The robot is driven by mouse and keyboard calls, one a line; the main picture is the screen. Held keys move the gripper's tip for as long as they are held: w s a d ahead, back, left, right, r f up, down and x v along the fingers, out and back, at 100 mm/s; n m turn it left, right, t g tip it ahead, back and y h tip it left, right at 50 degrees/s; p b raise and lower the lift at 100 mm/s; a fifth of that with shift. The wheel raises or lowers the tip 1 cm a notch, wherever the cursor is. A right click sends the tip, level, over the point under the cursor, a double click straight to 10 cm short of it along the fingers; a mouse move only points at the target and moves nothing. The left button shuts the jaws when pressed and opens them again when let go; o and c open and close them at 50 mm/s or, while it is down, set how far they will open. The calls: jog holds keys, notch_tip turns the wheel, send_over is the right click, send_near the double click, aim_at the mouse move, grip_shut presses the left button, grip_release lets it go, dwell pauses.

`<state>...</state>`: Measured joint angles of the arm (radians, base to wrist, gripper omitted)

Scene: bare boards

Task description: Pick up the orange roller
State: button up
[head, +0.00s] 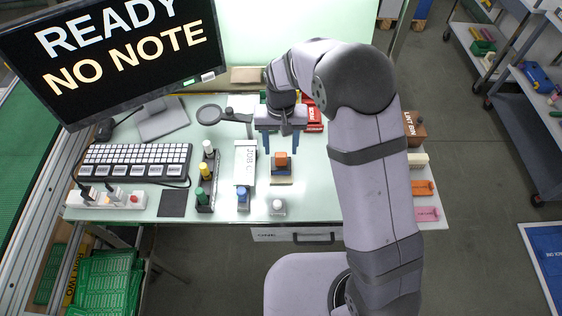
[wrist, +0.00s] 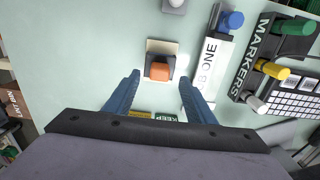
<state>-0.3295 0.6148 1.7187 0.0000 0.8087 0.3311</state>
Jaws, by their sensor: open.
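A small orange piece (head: 281,158), apparently the orange roller, sits on a dark block over a beige pad (head: 281,181) near the middle of the white table. In the wrist view the orange roller (wrist: 160,71) lies ahead of my gripper, between the lines of its two blue fingers. My gripper (head: 281,145) is open and empty, pointing down just behind the roller in the head view. In the wrist view its fingertips (wrist: 160,79) spread wide on either side, apart from the roller. How high the fingers are above it is hard to tell.
A white box (head: 245,162) and a marker rack (head: 205,182) stand left of the roller. A white-topped piece (head: 278,206) and a blue-topped piece (head: 243,198) stand in front. A keyboard (head: 137,160) and monitor (head: 115,52) are further left. Red items (head: 313,115) lie behind my gripper.

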aim_at(281, 154)
jog(key=shift+f+p, duration=1.45)
jog(key=shift+f, duration=1.35)
jog(key=shift+c, duration=0.3)
jog(key=c, duration=1.1)
jog(key=shift+c, duration=0.2)
jog(key=shift+w, duration=0.1)
jog(key=shift+r+b, duration=1.7)
jog(key=shift+r, duration=3.35)
